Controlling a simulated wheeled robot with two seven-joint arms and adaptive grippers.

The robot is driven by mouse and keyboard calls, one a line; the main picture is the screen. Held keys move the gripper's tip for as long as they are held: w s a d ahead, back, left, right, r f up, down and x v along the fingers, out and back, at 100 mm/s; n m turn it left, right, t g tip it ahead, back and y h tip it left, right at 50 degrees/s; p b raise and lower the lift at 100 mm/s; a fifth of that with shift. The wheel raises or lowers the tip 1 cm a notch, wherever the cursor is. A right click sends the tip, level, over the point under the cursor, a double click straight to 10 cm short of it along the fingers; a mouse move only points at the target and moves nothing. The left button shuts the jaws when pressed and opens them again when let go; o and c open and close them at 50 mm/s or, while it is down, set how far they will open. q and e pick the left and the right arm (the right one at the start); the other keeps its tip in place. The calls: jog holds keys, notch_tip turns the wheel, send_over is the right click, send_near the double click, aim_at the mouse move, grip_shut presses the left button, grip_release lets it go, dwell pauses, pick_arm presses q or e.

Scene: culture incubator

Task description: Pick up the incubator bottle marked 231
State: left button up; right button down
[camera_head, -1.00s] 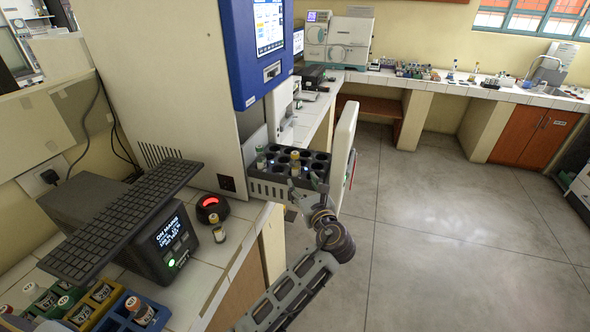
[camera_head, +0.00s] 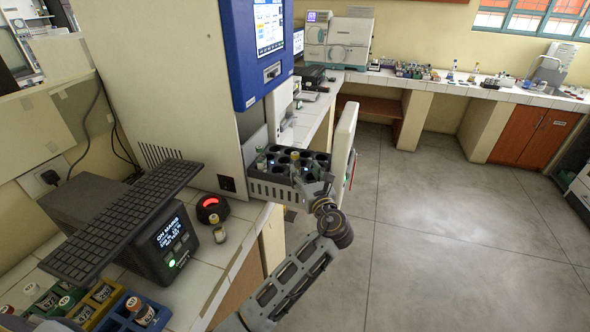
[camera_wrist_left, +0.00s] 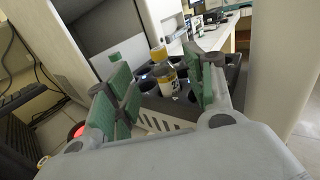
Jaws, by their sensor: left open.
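A small bottle with a yellow cap (camera_head: 296,157) stands upright in the black rack (camera_head: 270,190) of the open incubator. In the left wrist view the same bottle (camera_wrist_left: 166,72) shows a white and yellow label, whose number I cannot read. My left gripper (camera_head: 308,175) is at the front of the rack. Its green-padded fingers (camera_wrist_left: 157,80) are open, with the bottle between and beyond them, and I see no grip on it. A green-capped bottle (camera_head: 262,162) stands at the rack's left side. My right gripper is not in view.
The incubator's open door (camera_head: 343,150) stands just right of the rack. A bottle (camera_head: 218,230) stands by a red-lit round device (camera_head: 211,207) on the counter. Coloured racks with bottles (camera_head: 103,292) are at lower left. The floor at right is clear.

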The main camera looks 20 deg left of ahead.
aim_at(296, 157)
pick_arm(q)
jog(key=shift+x, duration=2.65)
jog(key=shift+w+a, duration=0.1)
jog(key=shift+p+x, duration=0.6)
jog(key=shift+x, duration=1.9)
jog(key=shift+a+r, duration=0.1)
jog(key=shift+c, duration=0.4)
grip_shut()
